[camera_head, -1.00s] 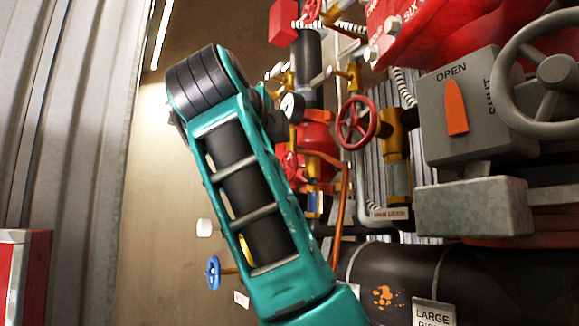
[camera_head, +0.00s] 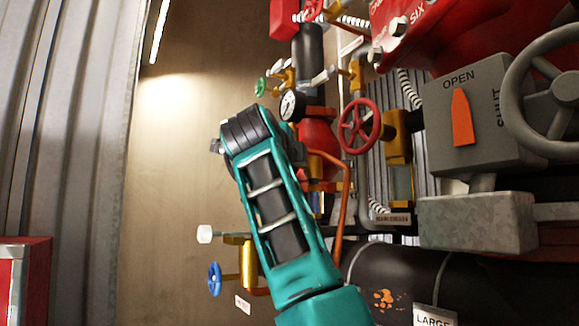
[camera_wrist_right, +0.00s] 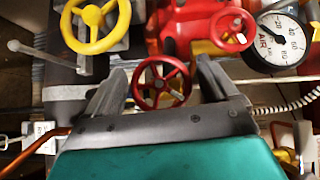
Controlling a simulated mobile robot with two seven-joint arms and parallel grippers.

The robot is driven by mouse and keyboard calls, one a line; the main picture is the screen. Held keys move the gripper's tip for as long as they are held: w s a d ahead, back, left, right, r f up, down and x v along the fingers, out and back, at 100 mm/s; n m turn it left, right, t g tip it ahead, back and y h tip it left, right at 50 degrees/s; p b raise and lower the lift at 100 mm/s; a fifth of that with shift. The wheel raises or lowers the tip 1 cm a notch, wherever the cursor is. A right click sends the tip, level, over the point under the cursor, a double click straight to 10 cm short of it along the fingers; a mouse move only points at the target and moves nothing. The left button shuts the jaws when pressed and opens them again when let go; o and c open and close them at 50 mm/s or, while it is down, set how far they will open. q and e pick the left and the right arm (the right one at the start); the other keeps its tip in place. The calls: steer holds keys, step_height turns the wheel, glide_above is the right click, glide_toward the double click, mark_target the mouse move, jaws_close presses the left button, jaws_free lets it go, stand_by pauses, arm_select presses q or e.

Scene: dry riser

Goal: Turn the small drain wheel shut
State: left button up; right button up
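A small red handwheel (camera_wrist_right: 162,84) shows in the right wrist view, low in the middle. My right gripper (camera_wrist_right: 157,74) is open, with one dark finger on each side of this wheel and some space beside the rim. Contact with the wheel cannot be told. I cannot read a drain label on this wheel. In the head view my teal arm reaches up into the pipework and hides its own fingers and what lies behind it. My left gripper is not in view.
Close to my right gripper are a yellow wheel (camera_wrist_right: 95,25), another red wheel (camera_wrist_right: 231,30) and an air gauge (camera_wrist_right: 279,40). A blue wheel (camera_head: 214,279) sits lower left, a grey wheel (camera_head: 566,98) far right. An orange pipe (camera_head: 343,195) runs beside my arm.

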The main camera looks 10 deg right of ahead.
steer(key=c, duration=0.9)
steer(key=shift+o, duration=0.2)
steer(key=shift+f+m+t+h, duration=0.15)
steer(key=shift+m+t+h, duration=0.15)
steer(key=shift+m+t, duration=0.35)
steer(key=m+t, duration=0.1)
steer(key=m+t+h, duration=0.1)
steer(key=m, duration=0.1)
steer(key=shift+r+h, duration=0.2)
steer(key=shift+h, duration=0.1)
steer(key=o, duration=1)
steer(key=shift+s+a+f+m, duration=0.15)
steer(key=shift+s+f+m, duration=0.1)
steer(key=shift+s, duration=0.2)
steer(key=b+v, duration=0.1)
steer(key=v, duration=0.5)
steer(key=shift+s+a+b, duration=0.2)
steer(key=shift+s+b, duration=0.05)
steer(key=shift+b, duration=0.05)
